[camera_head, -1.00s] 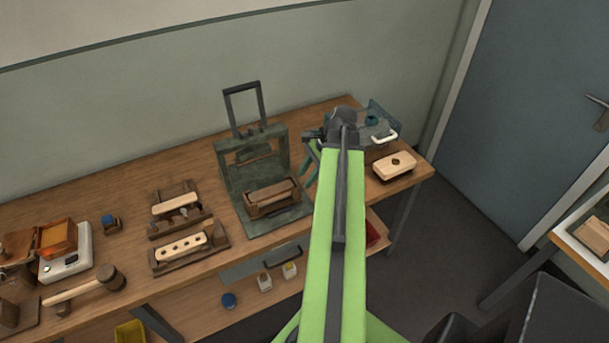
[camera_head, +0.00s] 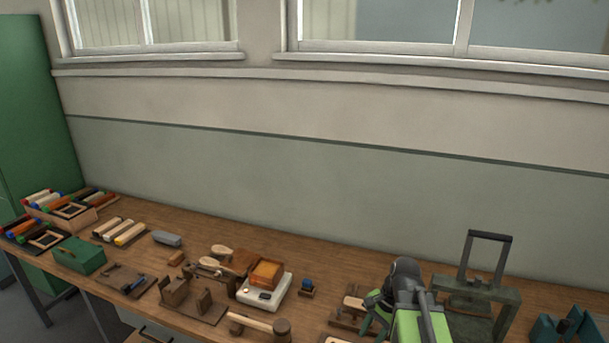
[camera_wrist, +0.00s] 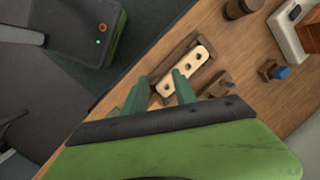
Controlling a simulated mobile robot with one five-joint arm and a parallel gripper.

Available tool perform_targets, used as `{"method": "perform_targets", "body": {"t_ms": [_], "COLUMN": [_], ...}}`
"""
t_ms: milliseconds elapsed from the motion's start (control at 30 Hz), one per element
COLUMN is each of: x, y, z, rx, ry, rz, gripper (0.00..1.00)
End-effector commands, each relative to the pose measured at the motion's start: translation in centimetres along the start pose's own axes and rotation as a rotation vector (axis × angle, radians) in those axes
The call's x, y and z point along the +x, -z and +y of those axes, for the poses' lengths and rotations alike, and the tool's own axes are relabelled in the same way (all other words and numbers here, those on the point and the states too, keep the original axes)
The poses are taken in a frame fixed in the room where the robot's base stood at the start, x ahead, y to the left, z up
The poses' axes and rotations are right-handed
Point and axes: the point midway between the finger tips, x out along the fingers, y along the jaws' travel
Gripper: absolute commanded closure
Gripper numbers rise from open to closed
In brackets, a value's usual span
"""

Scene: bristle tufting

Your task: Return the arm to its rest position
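My gripper shows in the wrist view (camera_wrist: 160,92) with its two green fingers apart and nothing held between them. Beyond the fingertips lies a pale wooden block with dark holes (camera_wrist: 184,70) in a brown wooden holder; I cannot tell the distance. In the head view my gripper (camera_head: 372,312) is at the lower right, over or in front of the bench, left of the dark green press (camera_head: 478,293). My arm hides part of the bench and of the press there.
The wooden bench (camera_head: 210,230) holds a mallet (camera_head: 262,325), a white scale with an orange tray (camera_head: 264,289), a green box (camera_head: 78,254) and several bristle bundles. A small blue-topped item (camera_head: 306,287) stands near my arm. A green cabinet (camera_head: 35,110) is at the left.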

Motion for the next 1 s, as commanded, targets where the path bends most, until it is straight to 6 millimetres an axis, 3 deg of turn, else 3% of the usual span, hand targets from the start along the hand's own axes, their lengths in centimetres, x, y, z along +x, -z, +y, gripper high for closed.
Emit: {"method": "perform_targets", "body": {"t_ms": [33, 100, 200, 333, 500, 1000], "x": [0.8, 1.7, 2.5, 2.1, 2.0, 2.0], "y": [-2.0, -4.2, -6.1, -4.6, -3.9, -3.9], "z": [-1.3, -2.5, -3.4, -2.1, -2.0, -2.0], "rx": [-0.104, -0.266, -0.53, -0.745, -0.905, -0.921], "ry": [-0.027, -0.07, -0.139, -0.206, -0.234, -0.233], "rz": [0.012, 0.035, 0.079, 0.118, 0.121, 0.117], "gripper": [0.67, 0.67, 0.67, 0.67, 0.67, 0.67]}}
